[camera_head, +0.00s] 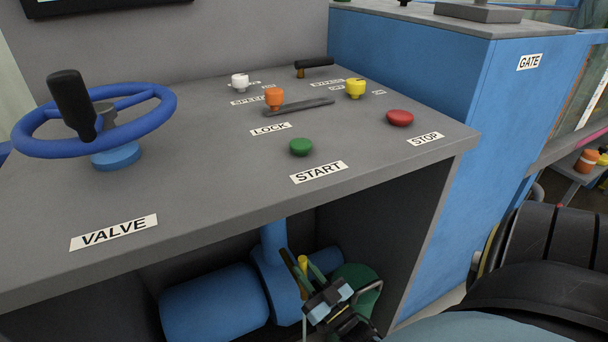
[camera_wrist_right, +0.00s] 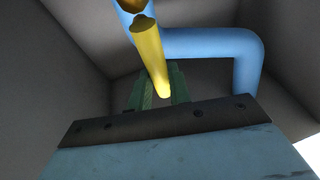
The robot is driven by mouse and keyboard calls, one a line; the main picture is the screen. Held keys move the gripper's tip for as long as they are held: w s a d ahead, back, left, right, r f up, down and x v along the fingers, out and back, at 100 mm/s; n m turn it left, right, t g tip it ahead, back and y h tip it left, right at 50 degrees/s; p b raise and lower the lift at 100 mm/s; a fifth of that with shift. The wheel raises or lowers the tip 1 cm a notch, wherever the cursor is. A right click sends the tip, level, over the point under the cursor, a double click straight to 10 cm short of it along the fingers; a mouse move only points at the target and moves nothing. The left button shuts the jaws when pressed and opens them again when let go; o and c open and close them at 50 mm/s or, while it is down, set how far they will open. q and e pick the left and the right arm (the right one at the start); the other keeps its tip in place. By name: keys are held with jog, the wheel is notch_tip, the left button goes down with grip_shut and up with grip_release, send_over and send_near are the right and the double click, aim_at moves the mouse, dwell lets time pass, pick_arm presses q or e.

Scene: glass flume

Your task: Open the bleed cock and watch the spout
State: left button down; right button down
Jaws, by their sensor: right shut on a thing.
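The bleed cock's yellow handle (camera_head: 303,265) is under the console, in front of the blue pump pipework. In the right wrist view the yellow handle (camera_wrist_right: 150,55) runs down from a yellow fitting by the blue pipe. My right gripper (camera_head: 300,262) reaches into the open bay below the console top. Its green fingers (camera_wrist_right: 163,92) are shut on the handle, one on each side. I cannot pick out the spout for certain; no flowing water shows. My left gripper is not in view.
A blue pump body (camera_head: 215,300) and upright blue pipe (camera_head: 274,240) crowd the bay. The console top (camera_head: 215,190) overhangs it, with a blue valve handwheel (camera_head: 165,105), green START button (camera_head: 301,147) and red STOP button (camera_head: 400,118). A side panel (camera_head: 415,230) closes the bay's right.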

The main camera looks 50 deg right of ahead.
jog(key=shift+d, duration=0.1)
jog(key=c, duration=1.3)
grip_release()
jog(key=shift+s, duration=0.1)
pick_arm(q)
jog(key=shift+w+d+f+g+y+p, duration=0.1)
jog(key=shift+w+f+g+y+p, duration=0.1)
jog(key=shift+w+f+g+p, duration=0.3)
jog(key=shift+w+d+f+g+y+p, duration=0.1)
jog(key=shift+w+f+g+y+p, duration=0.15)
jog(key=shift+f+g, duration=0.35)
pick_arm(e)
jog(key=v, duration=1.3)
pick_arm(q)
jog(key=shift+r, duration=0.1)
pick_arm(e)
jog(key=shift+s, duration=0.1)
